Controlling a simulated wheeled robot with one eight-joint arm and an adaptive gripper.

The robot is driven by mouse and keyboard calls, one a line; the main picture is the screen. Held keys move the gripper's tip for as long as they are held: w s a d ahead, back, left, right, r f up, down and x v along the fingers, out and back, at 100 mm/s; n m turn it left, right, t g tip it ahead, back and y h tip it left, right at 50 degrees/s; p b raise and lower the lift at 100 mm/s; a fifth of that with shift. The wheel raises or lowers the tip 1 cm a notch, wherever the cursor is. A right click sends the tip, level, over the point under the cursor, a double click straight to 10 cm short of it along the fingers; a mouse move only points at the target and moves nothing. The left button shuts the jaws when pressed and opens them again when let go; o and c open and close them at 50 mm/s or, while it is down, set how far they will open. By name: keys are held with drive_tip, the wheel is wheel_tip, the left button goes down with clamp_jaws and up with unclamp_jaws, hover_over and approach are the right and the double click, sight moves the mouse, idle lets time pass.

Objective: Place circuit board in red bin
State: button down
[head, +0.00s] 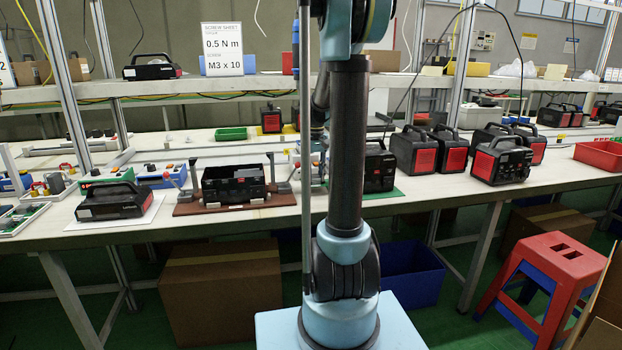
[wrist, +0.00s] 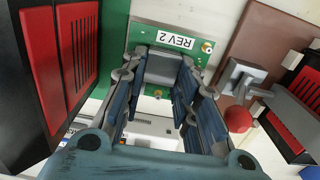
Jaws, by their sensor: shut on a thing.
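The circuit board, green with a white "REV 2" label and brass-coloured corner holes (wrist: 142,30), is at the top middle of the wrist view. My gripper (wrist: 160,85) has its blue-padded fingers on either side of a grey block at the board's near part, and it is shut on the board. The exact contact is partly hidden by the fingers. In the head view my arm column hides the gripper and the board.
Black power stations with red panels (head: 500,160) stand between my arm and the bin; one with a red panel (wrist: 62,60) is close at the left in the wrist view. A brown fixture (head: 235,200) lies left of my arm. A red stool (head: 540,285) stands in front at right.

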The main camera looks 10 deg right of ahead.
drive_tip(key=w, duration=0.6)
drive_tip(key=shift+s+f, duration=0.1)
drive_tip(key=shift+f, duration=1.65)
drive_tip(key=c, duration=1.2)
unclamp_jaws()
drive_tip(key=shift+c, duration=0.2)
